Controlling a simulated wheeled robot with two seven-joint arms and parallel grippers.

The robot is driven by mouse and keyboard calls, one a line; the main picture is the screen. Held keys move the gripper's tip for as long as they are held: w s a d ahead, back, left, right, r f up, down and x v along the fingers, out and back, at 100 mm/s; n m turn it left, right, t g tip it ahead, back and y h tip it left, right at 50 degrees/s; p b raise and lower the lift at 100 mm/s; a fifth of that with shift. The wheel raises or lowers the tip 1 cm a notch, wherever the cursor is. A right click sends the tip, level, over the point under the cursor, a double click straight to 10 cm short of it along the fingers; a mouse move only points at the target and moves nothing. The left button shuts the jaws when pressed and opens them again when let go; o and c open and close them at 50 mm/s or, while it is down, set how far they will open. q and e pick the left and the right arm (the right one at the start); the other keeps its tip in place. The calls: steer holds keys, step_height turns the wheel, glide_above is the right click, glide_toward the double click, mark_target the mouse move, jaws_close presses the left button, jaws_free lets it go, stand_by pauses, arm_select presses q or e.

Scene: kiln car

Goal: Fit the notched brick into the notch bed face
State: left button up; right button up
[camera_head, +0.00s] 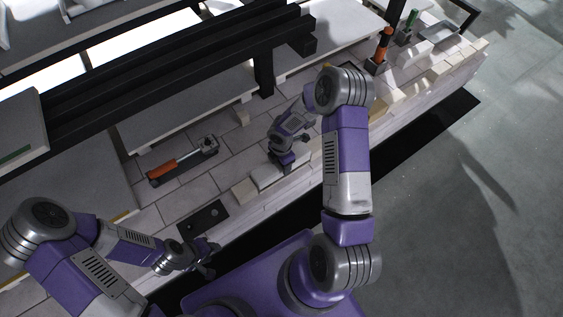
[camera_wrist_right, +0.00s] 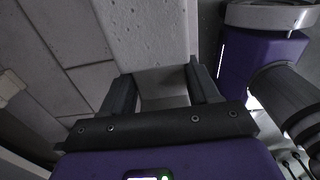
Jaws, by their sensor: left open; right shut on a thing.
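My right gripper (camera_head: 284,166) is low over the row of pale bricks along the front edge of the kiln car. In the right wrist view its two dark fingers (camera_wrist_right: 160,92) are shut on a pale brick (camera_wrist_right: 163,84), taken to be the notched brick. A pale speckled surface (camera_wrist_right: 150,30) lies just beyond the fingers; I cannot tell whether it is the same brick or the bed. No notch can be made out, and the gripper hides the contact in the head view. My left gripper (camera_head: 207,260) is open and empty near the front edge.
A dark plate with holes (camera_head: 203,216) lies left of the right gripper. An orange-handled tool (camera_head: 163,169) lies on a dark tray behind it. A small pale block (camera_head: 242,117) stands behind. Black beams and a post (camera_head: 263,75) rise at the back. Orange (camera_head: 384,44) and green (camera_head: 411,20) handled items stand far right.

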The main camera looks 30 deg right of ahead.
steer(key=shift+f+b, duration=0.95)
steer(key=shift+f, duration=0.25)
steer(key=o, duration=1.4)
steer(key=shift+r, duration=0.1)
steer(key=shift+r+p, duration=3.35)
steer(key=shift+r, duration=0.6)
